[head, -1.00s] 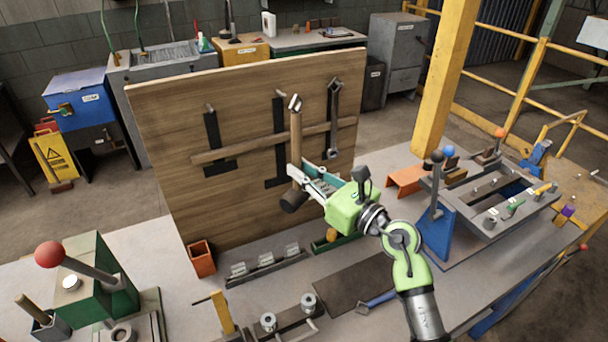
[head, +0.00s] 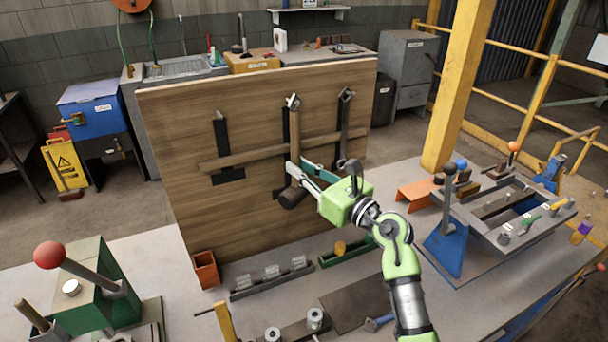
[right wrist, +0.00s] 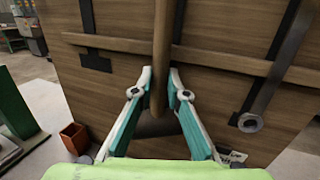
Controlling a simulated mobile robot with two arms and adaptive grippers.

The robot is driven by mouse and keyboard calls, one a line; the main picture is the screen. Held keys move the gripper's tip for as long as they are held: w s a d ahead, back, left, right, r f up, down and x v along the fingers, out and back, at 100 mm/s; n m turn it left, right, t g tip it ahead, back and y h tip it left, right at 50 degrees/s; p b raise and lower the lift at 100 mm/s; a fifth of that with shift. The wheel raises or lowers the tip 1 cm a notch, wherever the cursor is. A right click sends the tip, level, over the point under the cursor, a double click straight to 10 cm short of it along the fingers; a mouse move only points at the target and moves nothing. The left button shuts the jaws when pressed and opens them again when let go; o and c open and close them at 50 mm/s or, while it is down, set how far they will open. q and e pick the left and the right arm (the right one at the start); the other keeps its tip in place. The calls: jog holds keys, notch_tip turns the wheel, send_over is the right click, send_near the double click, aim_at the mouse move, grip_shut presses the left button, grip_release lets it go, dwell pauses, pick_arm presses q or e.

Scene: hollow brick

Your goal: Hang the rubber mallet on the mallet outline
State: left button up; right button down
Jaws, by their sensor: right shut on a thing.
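The rubber mallet hangs head down, with a wooden handle (head: 294,135) and a dark head (head: 292,197). My right gripper (head: 293,168) is shut on the handle just above the head. In the right wrist view the handle (right wrist: 162,45) stands between the fingers, with the dark head (right wrist: 155,127) below. The mallet is in front of the middle black outline (head: 285,130) on the wooden board (head: 180,120), covering part of it. A metal ring (head: 292,101) tops the handle; I cannot tell whether it touches a hook. My left gripper is not in view.
A left black outline (head: 222,150) is bare under a small hook. A wrench (head: 343,120) hangs at the right outline. A wooden rail (head: 245,157) crosses the board. An orange bin (head: 206,270) and a grey tray (head: 270,282) stand below.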

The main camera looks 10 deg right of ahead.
jog(key=shift+w+r, duration=0.2)
jog(key=shift+w, duration=0.05)
jog(key=shift+w+f+b, duration=0.1)
jog(key=shift+b, duration=0.25)
jog(key=shift+w+a, duration=0.1)
jog(key=shift+w+f, duration=0.25)
jog(key=shift+w, duration=0.15)
jog(key=shift+f, duration=0.1)
